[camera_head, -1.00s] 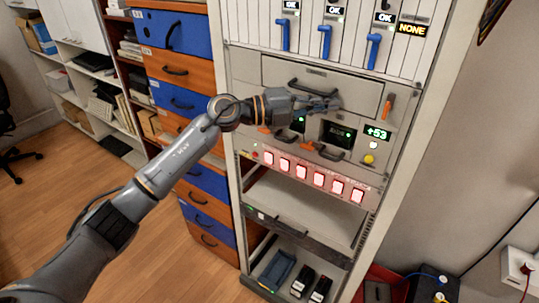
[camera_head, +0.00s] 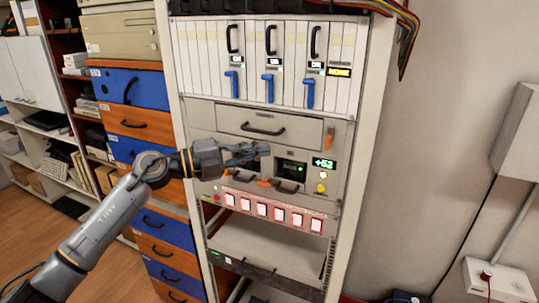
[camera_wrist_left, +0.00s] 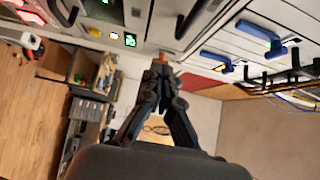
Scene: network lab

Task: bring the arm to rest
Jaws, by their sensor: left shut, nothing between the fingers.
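My left arm (camera_head: 105,225) comes in from the lower left in the head view. Its gripper (camera_head: 262,150) is shut and empty, in front of the rack, at the height of the lower edge of the grey drawer (camera_head: 235,122). The gripper covers part of the panel behind it. In the left wrist view the gripper fingers (camera_wrist_left: 160,68) meet at their tips, with nothing between them. My right gripper is not in view.
The rack (camera_head: 348,180) has blue levers (camera_head: 268,88), a +52 display (camera_head: 324,163) and lit red-white buttons (camera_head: 262,209). A blue and orange drawer cabinet (camera_head: 140,85) stands left of it. Floor (camera_head: 30,235) shows at lower left. A wall box (camera_head: 497,280) is at right.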

